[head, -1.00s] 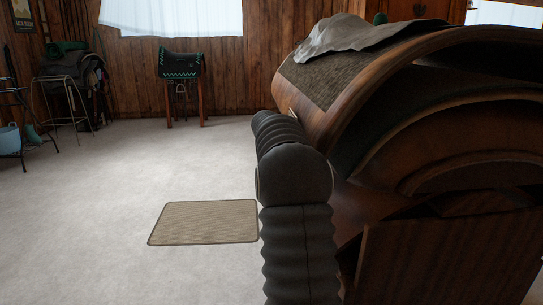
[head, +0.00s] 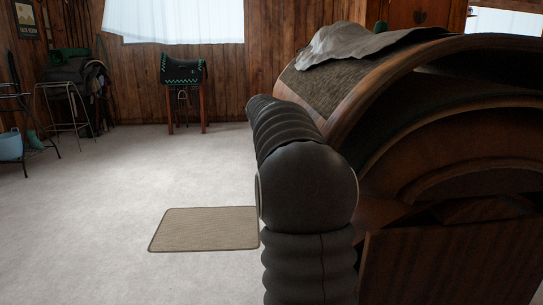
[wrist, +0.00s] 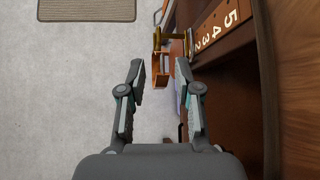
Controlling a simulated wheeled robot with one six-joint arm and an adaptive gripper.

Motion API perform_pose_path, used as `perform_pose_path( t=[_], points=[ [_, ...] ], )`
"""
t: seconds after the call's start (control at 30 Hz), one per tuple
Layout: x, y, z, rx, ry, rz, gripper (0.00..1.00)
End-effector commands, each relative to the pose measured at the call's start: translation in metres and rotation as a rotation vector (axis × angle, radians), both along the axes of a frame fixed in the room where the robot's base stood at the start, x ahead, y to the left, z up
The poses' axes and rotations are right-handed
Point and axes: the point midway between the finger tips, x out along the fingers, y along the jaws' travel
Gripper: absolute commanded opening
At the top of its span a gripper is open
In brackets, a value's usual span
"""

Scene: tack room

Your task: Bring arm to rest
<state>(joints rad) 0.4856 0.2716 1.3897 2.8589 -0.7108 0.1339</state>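My gripper (wrist: 159,82) shows in the wrist view with its two fingers apart and nothing between them. It is open above the pale floor, just left of a dark wooden piece of furniture. In the head view my arm, in a dark ribbed cover, stands in the middle, close in front of the curved wooden furniture (head: 345,100). The gripper itself is hidden in the head view.
A beige mat (head: 205,229) lies on the floor left of my arm. A metal stool (head: 62,110) stands at far left.

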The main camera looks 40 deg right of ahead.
Motion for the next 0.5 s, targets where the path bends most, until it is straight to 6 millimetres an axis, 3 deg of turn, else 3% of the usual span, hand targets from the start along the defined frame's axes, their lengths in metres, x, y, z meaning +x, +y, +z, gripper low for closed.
perform_pose_path(
  t=[0.5],
  points=[
    [-0.0074,0.0063,0.0085,0.001,0.002,0.0,0.33]
  ],
)
